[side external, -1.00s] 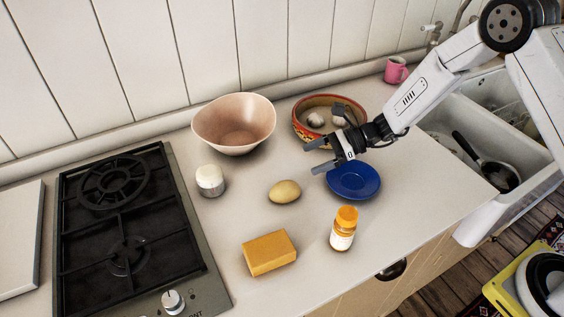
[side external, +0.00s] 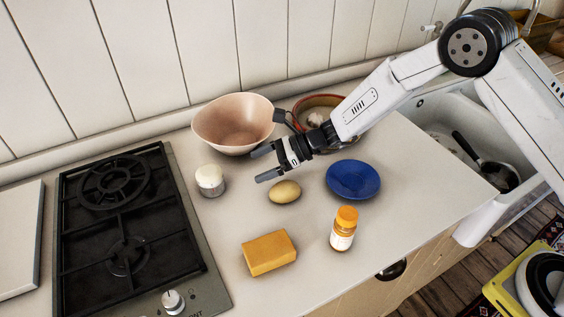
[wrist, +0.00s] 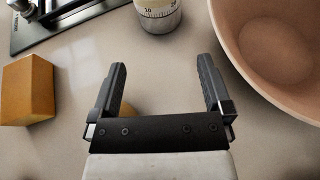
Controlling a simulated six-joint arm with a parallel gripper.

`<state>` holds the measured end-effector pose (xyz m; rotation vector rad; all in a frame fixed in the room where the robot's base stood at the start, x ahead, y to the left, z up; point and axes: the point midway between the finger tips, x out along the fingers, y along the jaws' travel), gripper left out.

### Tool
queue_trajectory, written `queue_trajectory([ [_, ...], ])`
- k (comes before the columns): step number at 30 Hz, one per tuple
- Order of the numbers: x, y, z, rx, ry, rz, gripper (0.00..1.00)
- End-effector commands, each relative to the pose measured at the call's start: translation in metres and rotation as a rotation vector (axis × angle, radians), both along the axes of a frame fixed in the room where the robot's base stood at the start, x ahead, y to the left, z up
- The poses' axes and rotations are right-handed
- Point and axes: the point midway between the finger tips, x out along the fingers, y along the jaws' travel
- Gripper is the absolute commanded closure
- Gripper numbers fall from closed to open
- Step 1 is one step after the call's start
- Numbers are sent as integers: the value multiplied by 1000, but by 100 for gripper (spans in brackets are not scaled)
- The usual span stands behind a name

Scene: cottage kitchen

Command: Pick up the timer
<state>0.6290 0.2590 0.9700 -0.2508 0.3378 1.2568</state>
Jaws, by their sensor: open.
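The timer (side external: 210,181) is a small white cylinder with a metallic lower part.
A pink bowl (side external: 225,138) stands behind, and a yellow sponge (side external: 269,253) lies in front. A gas hob (side external: 125,225) is left of the timer. A blue saucer (side external: 353,179) and an orange-capped bottle (side external: 343,230) are to the right.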

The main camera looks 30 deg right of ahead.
Motion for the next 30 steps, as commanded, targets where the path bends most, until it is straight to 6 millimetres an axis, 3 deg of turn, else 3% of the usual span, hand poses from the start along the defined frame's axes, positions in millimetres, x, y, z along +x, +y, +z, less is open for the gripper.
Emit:
queue_trajectory([
  [6, 10, 34, 0, 0, 0, 2, 0],
  [12, 17, 55, 0, 0, 0, 0, 0],
  [30, 23, 77, -3, -1, 1, 0, 0],
])
